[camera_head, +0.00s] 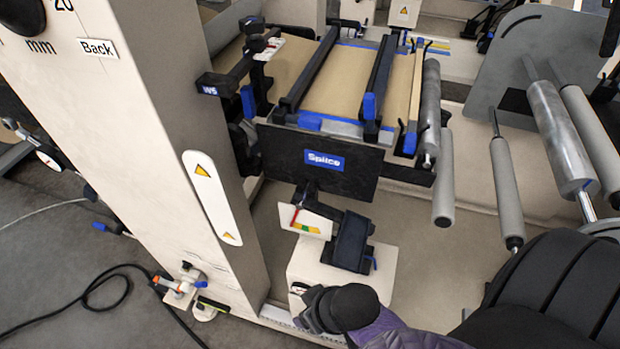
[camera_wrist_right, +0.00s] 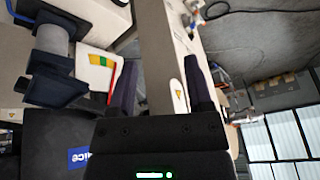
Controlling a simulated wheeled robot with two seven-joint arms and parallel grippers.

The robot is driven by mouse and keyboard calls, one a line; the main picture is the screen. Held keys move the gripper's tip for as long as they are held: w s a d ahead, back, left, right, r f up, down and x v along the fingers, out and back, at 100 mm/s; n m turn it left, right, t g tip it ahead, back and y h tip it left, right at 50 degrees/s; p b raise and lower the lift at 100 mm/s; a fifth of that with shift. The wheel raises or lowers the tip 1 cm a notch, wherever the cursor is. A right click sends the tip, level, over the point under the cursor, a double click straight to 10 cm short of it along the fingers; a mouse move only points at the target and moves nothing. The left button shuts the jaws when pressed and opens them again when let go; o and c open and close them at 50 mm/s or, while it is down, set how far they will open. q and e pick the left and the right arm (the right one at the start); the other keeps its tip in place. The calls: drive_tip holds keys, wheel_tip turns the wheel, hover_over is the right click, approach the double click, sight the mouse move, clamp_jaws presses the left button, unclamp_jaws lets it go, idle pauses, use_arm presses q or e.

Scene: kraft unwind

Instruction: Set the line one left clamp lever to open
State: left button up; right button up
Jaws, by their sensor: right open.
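The Splice table (camera_head: 315,160) stands right of a tall white column, with clamp bars that carry blue ends. A blue-ended piece (camera_head: 248,103) hangs at its left side, near a black bracket; a further blue end (camera_head: 368,105) is on the right bar. I cannot tell which of these is the line one left clamp lever, or its setting. My right gripper (camera_wrist_right: 160,78) is open with nothing between its fingers; the white column shows beyond them. In the head view my right wrist sits low in the middle, below the table front, and its fingers are not clear. My left gripper is not visible.
A colour scale (camera_head: 305,222) and a black block (camera_head: 350,242) sit below the Splice panel; the scale also shows in the wrist view (camera_wrist_right: 97,72). Grey rollers (camera_head: 562,138) stand at the right. A black cable (camera_head: 100,290) lies on the floor left of the column.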

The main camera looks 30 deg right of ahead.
sight(312, 126)
drive_tip(key=w+a+r+m+t+y+p, duration=0.1)
drive_tip(key=w+r+m+t+y, duration=0.15)
drive_tip(key=w+r+t, duration=0.4)
drive_tip(key=w+a+r+m+t+y+p, duration=0.15)
drive_tip(key=w+r+m+t, duration=0.25)
drive_tip(key=w+r, duration=0.55)
drive_tip(key=w+d+r+m+h, duration=0.1)
drive_tip(key=w+d+m+h, duration=0.2)
drive_tip(key=d+m, duration=0.3)
drive_tip(key=w+d+m+h+b, duration=0.1)
drive_tip(key=w+d+m+h, duration=0.2)
drive_tip(key=d+m+h, duration=0.3)
drive_tip(key=w+d+r+m+t+h, duration=0.1)
drive_tip(key=w+d+m+h, duration=0.2)
drive_tip(key=d+m+h, duration=0.2)
drive_tip(key=shift+w+d+r+m+b, duration=0.3)
drive_tip(key=shift+d+m+b, duration=0.05)
drive_tip(key=shift+d+m, duration=0.3)
drive_tip(key=shift+w+d, duration=0.25)
drive_tip(key=shift+w, duration=0.2)
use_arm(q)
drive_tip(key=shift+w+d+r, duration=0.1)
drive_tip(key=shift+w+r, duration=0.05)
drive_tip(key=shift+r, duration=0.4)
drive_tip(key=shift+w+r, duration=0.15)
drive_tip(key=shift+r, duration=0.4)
use_arm(e)
drive_tip(key=shift+r, duration=0.1)
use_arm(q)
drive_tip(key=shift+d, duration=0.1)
